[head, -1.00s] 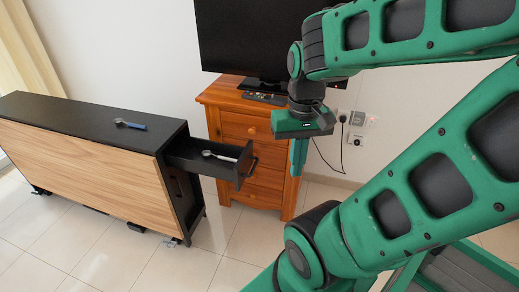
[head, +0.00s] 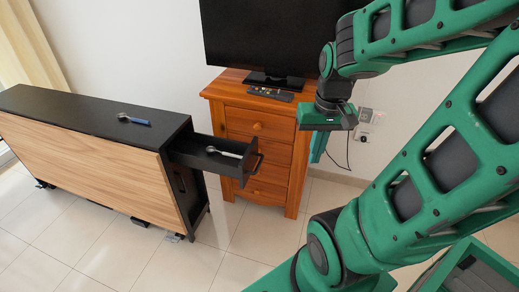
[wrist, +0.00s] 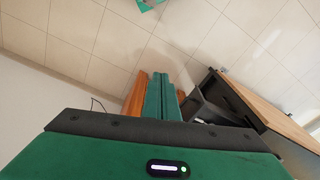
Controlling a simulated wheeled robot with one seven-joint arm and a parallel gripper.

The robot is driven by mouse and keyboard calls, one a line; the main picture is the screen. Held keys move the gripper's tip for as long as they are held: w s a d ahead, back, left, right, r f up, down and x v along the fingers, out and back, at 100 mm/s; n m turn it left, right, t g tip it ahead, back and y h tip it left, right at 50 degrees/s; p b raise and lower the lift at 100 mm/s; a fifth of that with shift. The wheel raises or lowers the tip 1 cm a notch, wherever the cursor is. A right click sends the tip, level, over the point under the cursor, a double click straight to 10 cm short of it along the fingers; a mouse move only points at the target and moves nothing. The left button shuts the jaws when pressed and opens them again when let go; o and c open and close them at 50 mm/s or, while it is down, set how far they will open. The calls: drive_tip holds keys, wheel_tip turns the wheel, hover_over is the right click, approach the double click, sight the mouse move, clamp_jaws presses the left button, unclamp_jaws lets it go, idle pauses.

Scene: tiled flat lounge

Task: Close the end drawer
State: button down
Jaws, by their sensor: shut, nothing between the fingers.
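The end drawer (head: 210,160) is black and stands pulled out from the right end of the low black cabinet with a wood-look front (head: 90,155). A spoon-like utensil (head: 224,152) lies in it. Its dark handle (head: 252,168) is on the outer face. In the wrist view the drawer (wrist: 205,110) shows right of the fingers, partly hidden by my gripper's body. My gripper (head: 317,155) is shut and empty, pointing down, right of the drawer and apart from it. Its green fingers also show in the wrist view (wrist: 161,80).
A wooden chest of drawers (head: 255,122) stands behind the drawer, bearing a television (head: 275,35) and a remote (head: 270,92). Another utensil with a blue handle (head: 133,119) lies on the cabinet top. Tiled floor (head: 235,245) is clear in front.

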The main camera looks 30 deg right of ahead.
drive_tip(key=w+d+f+t, duration=0.2)
drive_tip(key=w+f, duration=0.2)
drive_tip(key=w, duration=0.3)
drive_tip(key=w+d+f+t, duration=0.1)
drive_tip(key=w+d+f, duration=0.1)
drive_tip(key=w+f, duration=0.45)
drive_tip(key=m+t, duration=0.3)
approach(263, 156)
drive_tip(key=w+f, duration=0.2)
drive_tip(key=w, duration=0.1)
drive_tip(key=w+f, duration=0.1)
drive_tip(key=w, duration=0.1)
drive_tip(key=shift+w+d+f, duration=0.1)
drive_tip(key=shift+w+f, duration=0.15)
drive_tip(key=shift+f, duration=0.05)
drive_tip(key=shift+w+a, duration=0.35)
drive_tip(key=shift+w, duration=0.1)
